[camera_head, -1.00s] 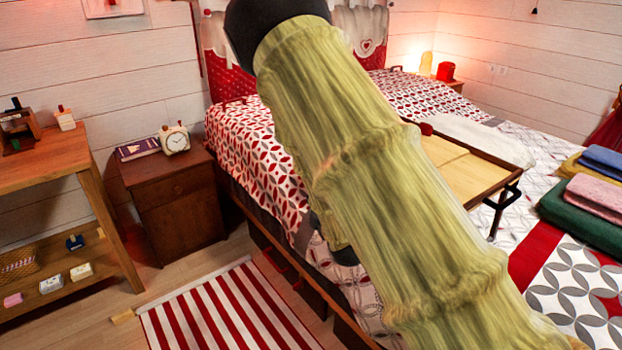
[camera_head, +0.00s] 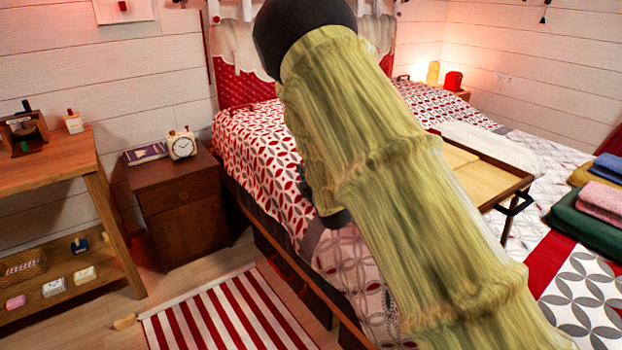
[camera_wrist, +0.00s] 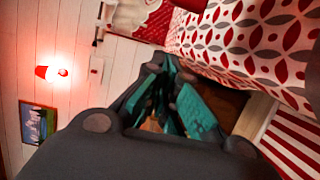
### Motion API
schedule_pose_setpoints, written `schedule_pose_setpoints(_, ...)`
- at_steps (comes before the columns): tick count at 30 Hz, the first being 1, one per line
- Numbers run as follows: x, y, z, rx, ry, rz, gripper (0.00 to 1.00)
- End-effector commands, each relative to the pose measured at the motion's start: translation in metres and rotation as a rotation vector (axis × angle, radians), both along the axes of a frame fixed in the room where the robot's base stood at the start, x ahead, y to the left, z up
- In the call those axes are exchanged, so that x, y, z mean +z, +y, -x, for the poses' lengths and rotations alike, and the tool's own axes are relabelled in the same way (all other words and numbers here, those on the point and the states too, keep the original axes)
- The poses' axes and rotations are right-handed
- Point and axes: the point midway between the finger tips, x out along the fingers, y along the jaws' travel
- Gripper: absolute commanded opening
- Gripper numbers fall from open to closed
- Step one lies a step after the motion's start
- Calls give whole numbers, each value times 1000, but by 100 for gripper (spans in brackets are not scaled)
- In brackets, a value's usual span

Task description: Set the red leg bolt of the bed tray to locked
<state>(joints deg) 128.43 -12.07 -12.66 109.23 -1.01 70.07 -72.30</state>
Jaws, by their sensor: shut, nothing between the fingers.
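The bed tray (camera_head: 517,183) stands on the bed at the right in the head view, with a light wooden top, a dark frame and dark legs. Its left part is hidden behind my arm. I cannot make out the red leg bolt in either current view, so its setting does not show. My gripper (camera_wrist: 168,78) shows in the wrist view, with dark fingers and teal pads, shut and empty. The wrist view shows the bed's patterned cover beyond it and no tray.
The bed (camera_head: 258,142) fills the middle and right. Folded towels (camera_head: 590,222) lie right of the tray. A nightstand (camera_head: 180,213) with a clock (camera_head: 181,144) stands left of the bed, beside a wooden shelf table (camera_head: 60,165). A striped rug (camera_head: 235,315) covers the floor in front.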

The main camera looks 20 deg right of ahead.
Motion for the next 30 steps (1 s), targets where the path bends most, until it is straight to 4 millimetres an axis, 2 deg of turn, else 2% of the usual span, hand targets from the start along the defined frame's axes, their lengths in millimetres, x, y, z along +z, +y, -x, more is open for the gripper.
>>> schedule_pose_setpoints(1, -1, -11, 0, -5, 2, -1, 0)
schedule_pose_setpoints(7, 0, -30, -6, -3, 1, 0, 0)
schedule_pose_setpoints(12, 0, -36, -8, -3, 1, 0, 0)
schedule_pose_setpoints(24, -1, -39, -8, -2, 2, 0, 0)
schedule_pose_setpoints(26, -1, -43, -10, -3, 2, 0, 0)
schedule_pose_setpoints(30, -2, -65, -16, -4, 1, 0, 0)
